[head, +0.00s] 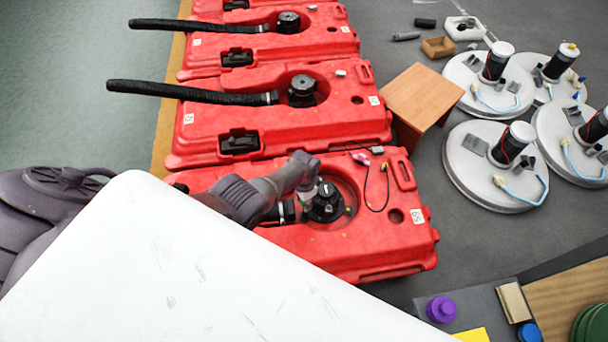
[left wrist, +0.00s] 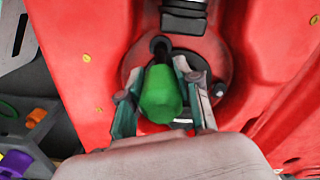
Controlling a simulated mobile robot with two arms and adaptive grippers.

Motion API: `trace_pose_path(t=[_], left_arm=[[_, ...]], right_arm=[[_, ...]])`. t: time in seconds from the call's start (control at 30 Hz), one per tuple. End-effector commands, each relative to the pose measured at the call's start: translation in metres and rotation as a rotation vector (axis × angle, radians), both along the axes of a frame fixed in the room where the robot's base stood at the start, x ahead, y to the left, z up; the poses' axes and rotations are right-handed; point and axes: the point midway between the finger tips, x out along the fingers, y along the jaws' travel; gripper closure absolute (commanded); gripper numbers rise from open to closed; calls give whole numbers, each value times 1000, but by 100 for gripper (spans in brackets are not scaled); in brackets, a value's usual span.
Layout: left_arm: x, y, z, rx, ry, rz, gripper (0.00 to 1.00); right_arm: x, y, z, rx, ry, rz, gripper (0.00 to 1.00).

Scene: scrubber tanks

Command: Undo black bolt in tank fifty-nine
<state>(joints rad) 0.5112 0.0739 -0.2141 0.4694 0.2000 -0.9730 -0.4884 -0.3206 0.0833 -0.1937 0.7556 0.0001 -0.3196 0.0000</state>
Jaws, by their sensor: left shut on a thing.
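The nearest red tank (head: 345,250) has a round recess with a black fitting (head: 325,203) in it. Its label (head: 418,215) is too small to read for sure. My left gripper (head: 307,187) is over the left side of this recess. In the left wrist view, my left gripper (left wrist: 162,100) is shut on a green handle (left wrist: 162,95), one finger on each side. A dark round end (left wrist: 160,46) shows just beyond the handle, over the recess of the red tank (left wrist: 75,45). The black bolt itself cannot be made out clearly. My right gripper is not in view.
More red tanks (head: 345,125) with black hoses (head: 185,92) lie behind. A brown wooden stand (head: 415,95) is beside them. Several white round lids (head: 490,180) lie at the right. A purple knob (head: 441,309) is at the lower right. A thin dark cable (head: 384,195) lies on the nearest tank.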

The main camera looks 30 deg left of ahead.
Motion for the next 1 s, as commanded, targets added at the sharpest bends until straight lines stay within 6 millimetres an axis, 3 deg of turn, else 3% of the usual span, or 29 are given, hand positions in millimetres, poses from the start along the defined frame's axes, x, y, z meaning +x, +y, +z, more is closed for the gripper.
trace_pose_path(t=[0.3, 0.5, 0.7, 1.0], left_arm=[[0, 0, 0, 0, -1, 28, 100], [0, -1, 0, 0, 0, 266, 100], [0, 0, 1, 0, -1, 139, 100], [0, 0, 22, 0, 0, 135, 100]], right_arm=[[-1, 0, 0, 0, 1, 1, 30], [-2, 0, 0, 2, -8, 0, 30], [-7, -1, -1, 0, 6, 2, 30], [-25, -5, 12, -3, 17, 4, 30]])
